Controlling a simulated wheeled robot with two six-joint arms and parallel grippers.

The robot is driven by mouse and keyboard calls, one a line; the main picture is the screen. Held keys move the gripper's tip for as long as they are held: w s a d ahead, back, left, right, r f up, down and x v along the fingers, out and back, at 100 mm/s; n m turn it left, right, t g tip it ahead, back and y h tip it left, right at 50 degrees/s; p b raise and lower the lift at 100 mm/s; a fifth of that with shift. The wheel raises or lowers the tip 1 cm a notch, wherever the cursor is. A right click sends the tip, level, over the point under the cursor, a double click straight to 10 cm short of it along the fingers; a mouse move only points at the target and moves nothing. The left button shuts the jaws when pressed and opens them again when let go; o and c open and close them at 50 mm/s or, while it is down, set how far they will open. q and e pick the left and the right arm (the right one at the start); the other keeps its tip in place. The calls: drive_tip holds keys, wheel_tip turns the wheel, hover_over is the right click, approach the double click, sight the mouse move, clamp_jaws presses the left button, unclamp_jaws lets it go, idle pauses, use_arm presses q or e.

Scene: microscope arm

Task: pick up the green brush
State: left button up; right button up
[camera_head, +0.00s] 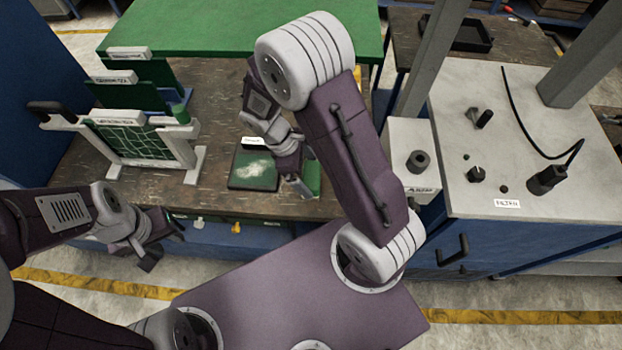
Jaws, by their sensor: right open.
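A green object (312,176), probably the brush, stands near the front edge of the dark workbench, partly hidden by my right gripper and arm. My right gripper (298,180) points down right beside it, open. I cannot tell whether the fingers straddle or touch it. My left gripper (160,243) is low at the left, in front of the bench, open and empty.
A dark green pad (252,170) with white residue and a small label lies left of my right gripper. A framed green circuit board (135,142) stands at the left. A grey control cabinet (555,130) with knobs stands at the right.

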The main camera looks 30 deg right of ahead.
drive_tip(key=shift+x, duration=0.9)
drive_tip(key=shift+d+f, duration=0.25)
drive_tip(key=shift+f, duration=0.15)
drive_tip(key=shift+a, duration=0.1)
drive_tip(key=c, duration=1.2)
drive_tip(key=shift+r, duration=0.2)
